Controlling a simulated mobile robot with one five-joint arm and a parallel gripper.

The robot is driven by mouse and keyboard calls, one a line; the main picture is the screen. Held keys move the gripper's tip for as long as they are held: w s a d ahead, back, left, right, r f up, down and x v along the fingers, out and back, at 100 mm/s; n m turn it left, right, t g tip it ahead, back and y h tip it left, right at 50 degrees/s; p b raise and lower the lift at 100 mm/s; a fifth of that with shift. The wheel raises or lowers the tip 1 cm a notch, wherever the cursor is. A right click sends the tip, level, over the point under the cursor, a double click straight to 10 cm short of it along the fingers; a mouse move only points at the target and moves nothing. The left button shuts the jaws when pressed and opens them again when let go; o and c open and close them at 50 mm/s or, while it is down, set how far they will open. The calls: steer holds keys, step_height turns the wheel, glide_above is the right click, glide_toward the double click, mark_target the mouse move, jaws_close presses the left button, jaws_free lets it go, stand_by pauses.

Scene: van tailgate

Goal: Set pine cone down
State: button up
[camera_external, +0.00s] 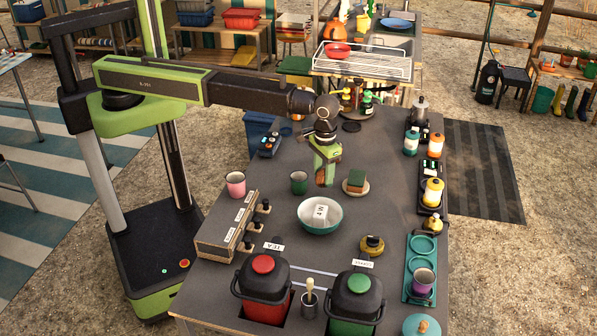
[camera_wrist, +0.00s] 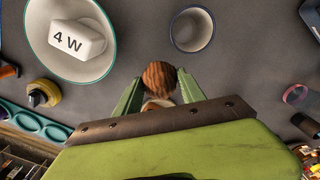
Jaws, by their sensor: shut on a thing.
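My gripper (camera_wrist: 160,88) is shut on a brown, scaly pine cone (camera_wrist: 159,75), held between its two green fingers in the wrist view. In the outside view my gripper (camera_external: 326,172) points down above the grey table, behind the white and teal bowl (camera_external: 305,230). The pine cone is hard to make out there. A white block marked "4 W" (camera_external: 320,212) lies in the bowl. The bowl (camera_wrist: 36,50) and block (camera_wrist: 78,36) also show at the upper left of the wrist view. How high the pine cone hangs I cannot tell.
A green mug (camera_external: 299,184) stands left of my gripper. Red (camera_external: 264,291) and green (camera_external: 355,305) urns stand at the near end. Grey tabletop is bare behind the gripper.

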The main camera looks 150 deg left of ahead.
mark_target(323, 183)
steer(key=shift+f+b, duration=2.1)
steer(key=shift+f, duration=0.05)
steer(key=shift+r, duration=0.2)
steer(key=shift+f, duration=0.15)
steer(key=o, duration=1.3)
steer(key=shift+o, duration=0.2)
step_height(323, 183, up, 12)
steer(key=p, duration=1.2)
steer(key=shift+r+p, duration=0.25)
steer(key=shift+p, duration=0.05)
steer(key=shift+f, duration=0.15)
steer(key=c, duration=0.5)
